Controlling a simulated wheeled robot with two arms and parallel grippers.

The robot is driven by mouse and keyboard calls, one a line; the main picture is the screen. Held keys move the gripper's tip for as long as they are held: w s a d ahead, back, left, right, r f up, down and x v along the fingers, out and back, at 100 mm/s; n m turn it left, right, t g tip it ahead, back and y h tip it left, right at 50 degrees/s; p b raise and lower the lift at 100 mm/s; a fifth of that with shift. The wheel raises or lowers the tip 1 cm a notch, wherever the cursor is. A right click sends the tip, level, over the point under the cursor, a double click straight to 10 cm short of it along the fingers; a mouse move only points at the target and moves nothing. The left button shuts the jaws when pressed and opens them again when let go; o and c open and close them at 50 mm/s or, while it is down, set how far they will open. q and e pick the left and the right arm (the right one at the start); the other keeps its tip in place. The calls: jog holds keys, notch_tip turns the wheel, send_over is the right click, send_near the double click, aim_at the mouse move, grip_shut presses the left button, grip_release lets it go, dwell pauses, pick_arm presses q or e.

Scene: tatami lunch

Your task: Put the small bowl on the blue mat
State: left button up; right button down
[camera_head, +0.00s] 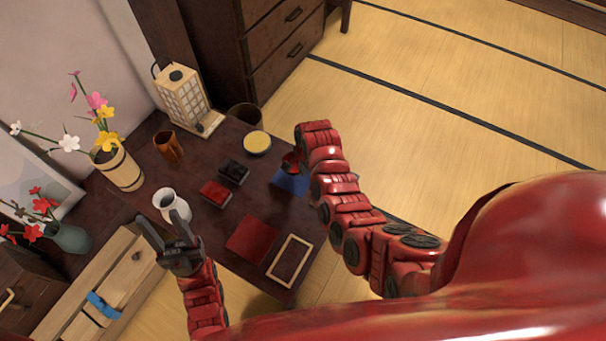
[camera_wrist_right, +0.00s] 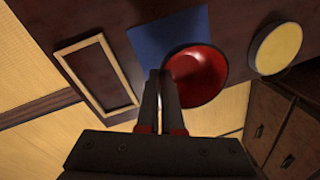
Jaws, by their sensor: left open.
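The small bowl (camera_head: 291,163), red inside, is at the upper edge of the blue mat (camera_head: 290,183) in the head view, partly hidden by my right arm. In the right wrist view, the bowl (camera_wrist_right: 205,80) overlaps one side of the blue mat (camera_wrist_right: 165,42). My right gripper (camera_wrist_right: 160,74) has its fingers close together at the bowl's rim and looks shut on it. I cannot tell whether the bowl touches the mat or hangs just above it. My left gripper (camera_head: 157,220) is open and empty, in front of the white vase (camera_head: 171,204).
A yellow-topped round container (camera_head: 257,143) stands near the bowl. A wooden frame (camera_head: 289,261), a red square (camera_head: 251,239) and two small boxes (camera_head: 216,193) (camera_head: 233,172) lie on the dark table (camera_head: 235,218). A lantern (camera_head: 184,98) and flower vases stand along the back.

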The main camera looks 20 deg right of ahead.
jog(key=shift+f, duration=1.8)
jog(key=shift+f, duration=0.2)
jog(key=c, duration=1.1)
grip_release()
jog(key=shift+r, duration=0.1)
jog(key=shift+o, duration=0.2)
jog(key=shift+r, duration=0.2)
